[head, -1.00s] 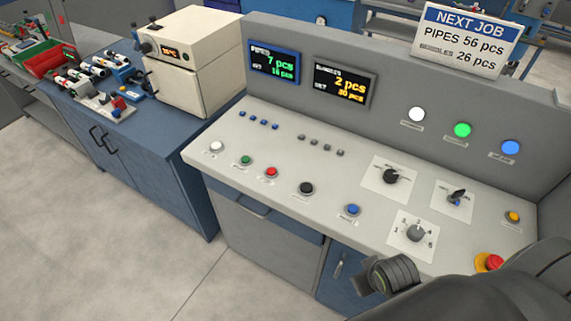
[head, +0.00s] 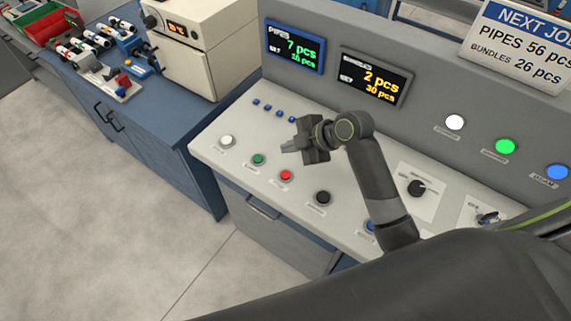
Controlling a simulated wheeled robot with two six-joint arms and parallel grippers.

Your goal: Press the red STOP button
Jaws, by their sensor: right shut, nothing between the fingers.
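The red button (head: 286,175) sits in the front row of the grey console's sloping panel, between a green button (head: 258,159) and a black button (head: 323,198). Its label is too small to read. My right gripper (head: 288,147) is shut and empty. It is over the panel, its tips pointing left, just above the red button in the picture and apart from it. My right arm comes in from the lower right and covers much of the panel's right part. My left gripper is not in view.
A white button (head: 227,141) is at the row's left end. Small blue buttons (head: 268,107) lie behind. A blue button (head: 370,225) is partly hidden by my arm. Two displays (head: 374,79) stand on the back wall. Dials (head: 416,188) are at the right.

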